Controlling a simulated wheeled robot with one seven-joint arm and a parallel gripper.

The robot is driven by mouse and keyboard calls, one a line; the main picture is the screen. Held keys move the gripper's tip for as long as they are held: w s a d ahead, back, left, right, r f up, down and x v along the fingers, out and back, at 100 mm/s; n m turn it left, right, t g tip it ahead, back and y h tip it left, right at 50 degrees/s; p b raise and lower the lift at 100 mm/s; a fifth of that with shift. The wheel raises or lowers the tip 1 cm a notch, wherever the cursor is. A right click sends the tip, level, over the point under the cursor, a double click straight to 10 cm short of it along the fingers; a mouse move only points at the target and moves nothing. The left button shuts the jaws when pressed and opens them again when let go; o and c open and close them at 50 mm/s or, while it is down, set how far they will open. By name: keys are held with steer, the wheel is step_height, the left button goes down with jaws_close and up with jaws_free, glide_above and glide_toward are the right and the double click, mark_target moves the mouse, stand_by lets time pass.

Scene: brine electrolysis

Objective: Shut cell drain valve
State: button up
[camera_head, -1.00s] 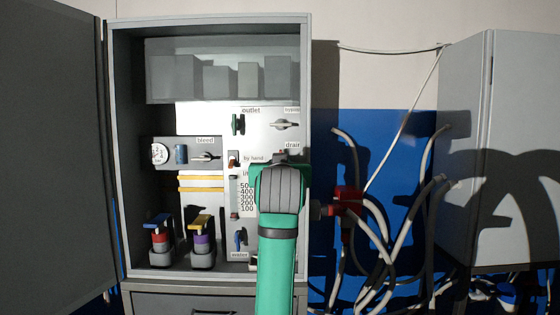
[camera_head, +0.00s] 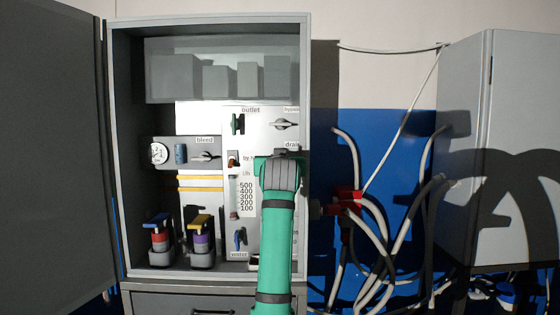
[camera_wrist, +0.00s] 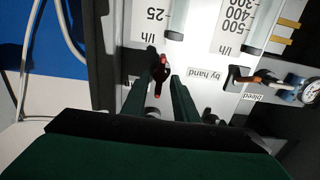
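The drain label (camera_head: 292,145) is on the white panel inside the cabinet, in the head view. The valve below it is hidden there behind my wrist. In the wrist view a small black handle with red ends (camera_wrist: 160,76), apparently the drain valve, lies between the fingers of my gripper (camera_wrist: 165,80). It points roughly along the fingers, slightly tilted. My gripper is open, with a finger on each side of the handle and a gap visible. I cannot tell whether either finger touches it.
The outlet valve (camera_head: 238,124) and bypass valve (camera_head: 284,125) are above. The bleed valve (camera_head: 206,156) and gauge (camera_head: 158,153) are to the left. A flow tube scale (camera_head: 246,197) is beside my arm. Hoses with red fittings (camera_head: 346,199) hang right of the cabinet.

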steer(key=shift+c, duration=0.4)
jaws_close()
steer(key=m, duration=1.2)
steer(key=f+m, duration=0.1)
steer(key=m, duration=0.5)
steer(key=shift+d, duration=0.25)
stand_by(0.3)
steer(key=shift+o, duration=0.4)
jaws_free()
steer(key=shift+r, duration=0.1)
